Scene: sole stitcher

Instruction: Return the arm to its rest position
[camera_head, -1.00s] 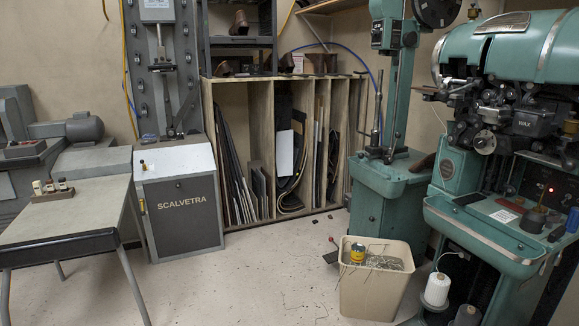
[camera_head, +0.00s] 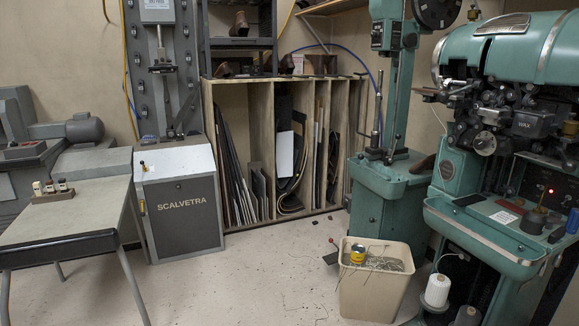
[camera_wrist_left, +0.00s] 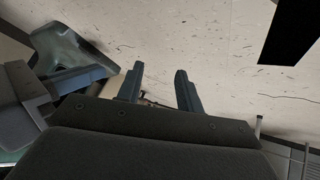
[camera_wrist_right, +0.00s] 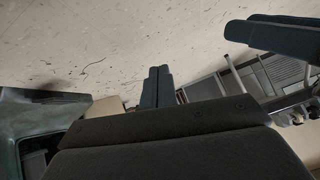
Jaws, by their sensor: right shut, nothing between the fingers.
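Neither arm nor gripper shows in the head view. In the left wrist view, my left gripper (camera_wrist_left: 160,88) has its two fingers apart, with no object between them and the floor beyond. In the right wrist view, my right gripper (camera_wrist_right: 157,78) has its fingers together with nothing held. A dark blue jaw part, apparently of my other gripper, enters each wrist view, at the left in the left wrist view and at the upper right in the right wrist view.
A teal stitching machine (camera_head: 480,225) stands at the right. A beige bin (camera_head: 372,295) with a yellow can (camera_head: 357,254) and scraps stands before it. Middle floor (camera_head: 265,290) is mostly clear.

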